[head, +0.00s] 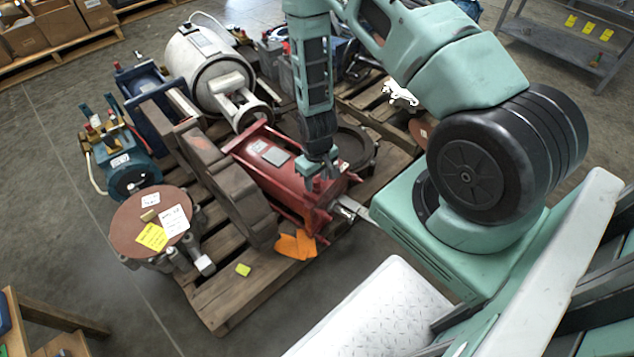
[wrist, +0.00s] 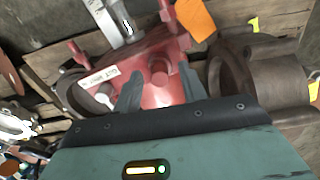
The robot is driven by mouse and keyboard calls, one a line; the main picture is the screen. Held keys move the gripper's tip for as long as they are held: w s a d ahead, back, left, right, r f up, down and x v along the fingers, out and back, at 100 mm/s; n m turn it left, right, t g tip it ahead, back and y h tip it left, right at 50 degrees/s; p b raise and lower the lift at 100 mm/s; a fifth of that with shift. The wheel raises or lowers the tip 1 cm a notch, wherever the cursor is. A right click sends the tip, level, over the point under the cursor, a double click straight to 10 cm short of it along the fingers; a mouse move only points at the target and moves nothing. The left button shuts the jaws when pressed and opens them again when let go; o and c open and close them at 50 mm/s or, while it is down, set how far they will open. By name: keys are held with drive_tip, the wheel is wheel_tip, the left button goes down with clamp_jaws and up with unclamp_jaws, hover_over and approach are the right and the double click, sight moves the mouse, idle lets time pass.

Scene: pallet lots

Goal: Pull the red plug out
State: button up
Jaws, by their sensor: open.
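A red cylinder unit (head: 290,180) lies on a wooden pallet; its red end body (wrist: 115,62) fills the top middle of the wrist view. A small round red plug (wrist: 160,72) stands out from that red body. My gripper (head: 322,178) is over the near right end of the unit in the head view. In the wrist view my gripper (wrist: 160,78) has its two fingers apart, one on each side of the plug. I cannot tell whether either finger touches it. The plug cannot be made out in the head view, where the gripper covers that part.
An orange tag (head: 296,244) hangs at the unit's near end. Brown ring-shaped castings (head: 240,200) stand close on its left, and a dark round flange (head: 352,148) lies behind it. A brown-topped flanged part (head: 130,225) and a white tank (head: 205,70) share the pallet.

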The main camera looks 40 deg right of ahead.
sight(317, 180)
clamp_jaws()
drive_tip(key=shift+r, duration=0.1)
drive_tip(key=shift+r+p, duration=2.55)
drive_tip(key=shift+r, duration=0.4)
